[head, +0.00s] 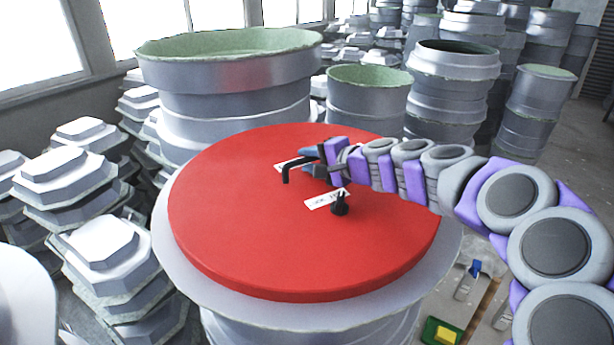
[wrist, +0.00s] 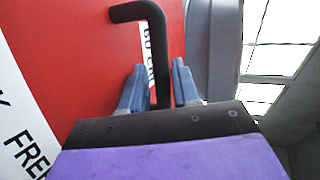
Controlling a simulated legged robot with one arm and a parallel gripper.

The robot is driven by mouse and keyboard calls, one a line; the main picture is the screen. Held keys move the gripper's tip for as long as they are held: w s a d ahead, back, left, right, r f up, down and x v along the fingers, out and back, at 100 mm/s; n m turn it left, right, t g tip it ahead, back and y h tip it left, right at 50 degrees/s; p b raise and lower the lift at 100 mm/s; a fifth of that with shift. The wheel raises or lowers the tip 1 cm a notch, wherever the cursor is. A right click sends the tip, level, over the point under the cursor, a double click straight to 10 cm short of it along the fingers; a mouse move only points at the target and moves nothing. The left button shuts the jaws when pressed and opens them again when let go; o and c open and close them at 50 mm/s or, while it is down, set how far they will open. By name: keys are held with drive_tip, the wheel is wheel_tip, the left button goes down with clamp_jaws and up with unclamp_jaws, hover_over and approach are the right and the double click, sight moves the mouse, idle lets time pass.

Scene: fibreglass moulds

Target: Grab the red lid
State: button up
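The red lid (head: 240,220) is a large flat disc lying on top of a wide grey round mould (head: 300,312). It also fills the left of the wrist view (wrist: 75,50). A black bent handle (head: 292,166) stands up from the lid, and it shows in the wrist view (wrist: 158,45). My gripper (wrist: 160,68) has its two blue fingers apart, one on each side of the handle, with narrow gaps showing. In the head view my gripper (head: 312,160) is just right of the handle, partly hiding it. A black knob (head: 340,204) stands nearer on the lid.
White labels with black print lie on the lid, one beside the knob (head: 322,199). Stacked grey moulds (head: 105,245) crowd the left. Large round moulds (head: 235,75) stand behind. A yellow and green object (head: 441,332) is on the floor at lower right.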

sight(293, 173)
drive_tip(key=shift+w+f, duration=0.2)
drive_tip(key=shift+w, duration=0.2)
drive_tip(key=a, duration=0.4)
drive_tip(key=shift+s+f, duration=0.1)
drive_tip(key=shift+s, duration=0.05)
drive_tip(key=shift+c, duration=0.5)
drive_tip(key=shift+a, duration=0.35)
drive_tip(key=shift+c, duration=1.5)
drive_tip(key=shift+d, duration=0.25)
drive_tip(key=shift+c, duration=0.7)
drive_tip(key=shift+d, duration=0.85)
clamp_jaws()
drive_tip(key=shift+a, duration=0.1)
